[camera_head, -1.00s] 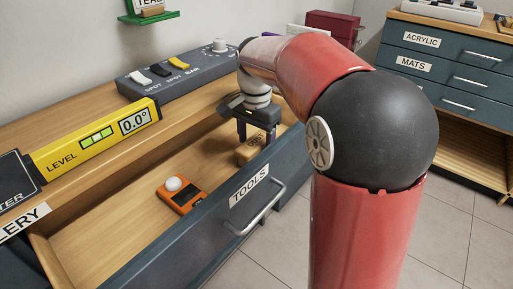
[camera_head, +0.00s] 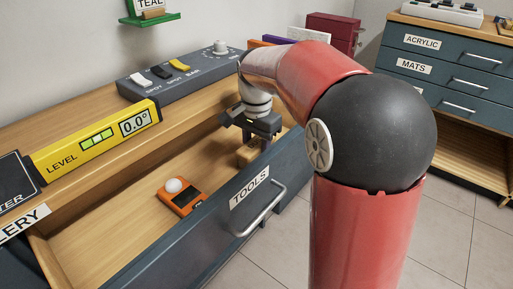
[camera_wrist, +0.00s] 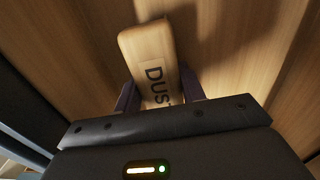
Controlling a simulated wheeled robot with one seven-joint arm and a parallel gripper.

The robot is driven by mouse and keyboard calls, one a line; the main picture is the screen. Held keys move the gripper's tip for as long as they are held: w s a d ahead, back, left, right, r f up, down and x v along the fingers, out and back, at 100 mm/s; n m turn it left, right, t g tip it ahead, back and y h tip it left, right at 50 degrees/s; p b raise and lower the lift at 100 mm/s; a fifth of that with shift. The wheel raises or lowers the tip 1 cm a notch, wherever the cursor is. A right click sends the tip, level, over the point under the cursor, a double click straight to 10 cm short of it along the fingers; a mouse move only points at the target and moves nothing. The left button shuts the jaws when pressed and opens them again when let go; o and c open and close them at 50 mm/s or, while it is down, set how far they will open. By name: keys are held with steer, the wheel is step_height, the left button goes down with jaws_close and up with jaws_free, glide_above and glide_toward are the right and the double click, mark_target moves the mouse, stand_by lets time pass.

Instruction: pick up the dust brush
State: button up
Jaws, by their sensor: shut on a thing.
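The dust brush (camera_wrist: 148,55) shows in the wrist view as a pale wooden block with dark letters reading "DUS"; the rest of the word is hidden by my gripper. My gripper (camera_wrist: 160,95) is shut on it, with one purple-grey finger on each side. In the head view the brush (camera_head: 247,156) is at the far right end of the open TOOLS drawer, just below my gripper (camera_head: 252,140). I cannot tell whether it touches the drawer floor.
An orange device with a white knob (camera_head: 181,196) lies in the drawer (camera_head: 125,228). The drawer front with its handle (camera_head: 262,212) stands beside my gripper. A yellow level (camera_head: 98,140) and a grey switch panel (camera_head: 180,72) are on the worktop behind.

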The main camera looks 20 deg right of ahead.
mark_target(256, 142)
steer(key=shift+r, duration=0.2)
step_height(256, 142, up, 20)
steer(key=p, duration=0.3)
steer(key=shift+f, duration=0.15)
steer(key=o, duration=0.3)
steer(key=shift+c, duration=0.9)
